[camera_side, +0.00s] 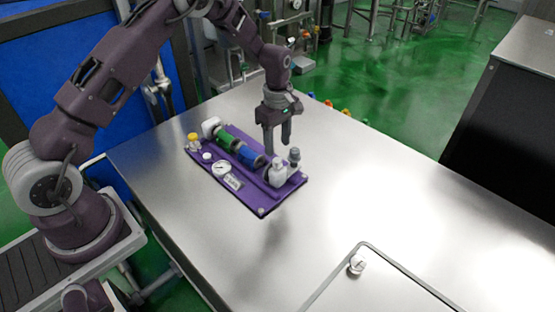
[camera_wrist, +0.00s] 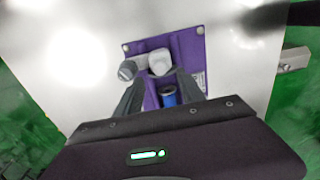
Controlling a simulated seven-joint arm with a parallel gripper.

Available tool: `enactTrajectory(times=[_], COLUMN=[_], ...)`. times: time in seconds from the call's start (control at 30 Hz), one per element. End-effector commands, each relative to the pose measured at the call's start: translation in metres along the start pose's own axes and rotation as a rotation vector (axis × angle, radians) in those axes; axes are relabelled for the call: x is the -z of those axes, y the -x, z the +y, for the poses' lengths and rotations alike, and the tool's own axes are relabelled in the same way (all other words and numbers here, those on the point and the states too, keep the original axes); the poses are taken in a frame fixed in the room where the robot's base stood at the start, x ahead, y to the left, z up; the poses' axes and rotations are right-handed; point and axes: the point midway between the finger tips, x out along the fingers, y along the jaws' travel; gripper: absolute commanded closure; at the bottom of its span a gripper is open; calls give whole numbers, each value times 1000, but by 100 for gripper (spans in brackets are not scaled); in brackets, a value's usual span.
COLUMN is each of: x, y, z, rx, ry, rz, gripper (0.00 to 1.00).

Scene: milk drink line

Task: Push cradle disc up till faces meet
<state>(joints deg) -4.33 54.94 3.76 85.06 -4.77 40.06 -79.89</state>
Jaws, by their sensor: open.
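A purple board (camera_side: 243,192) lies on the steel table. It carries a green cylinder (camera_side: 229,141) and a blue cylinder (camera_side: 248,156) in line, with a pale block (camera_side: 277,173) and a grey knob (camera_side: 294,155) at the right end. A greyish disc-like end shows by the blue cylinder, but I cannot tell for sure that it is the cradle disc, nor whether any faces touch. My gripper (camera_side: 277,148) points down, open and empty, above the board near the block. In the wrist view the pale block (camera_wrist: 160,62) and blue cylinder (camera_wrist: 168,96) show between the dark fingers.
The board also bears a round gauge (camera_side: 221,168), a white label (camera_side: 233,183) and a yellow knob (camera_side: 193,138). Coloured knobs (camera_side: 328,104) stand along the far table edge. A hatch with a small knob (camera_side: 356,264) is at the front right. The table right of the board is clear.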

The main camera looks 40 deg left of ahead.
Motion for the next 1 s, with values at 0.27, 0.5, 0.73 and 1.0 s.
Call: enactTrajectory(times=[0.27,0.5,0.73,1.0], x=[0,0,0,0], y=[-52,-69,-69,-69], z=[-1,0,-1,-1], rx=[5,1,1,1], ry=[2,1,0,-1], rz=[-1,-1,0,0], gripper=[54,54,66,100])
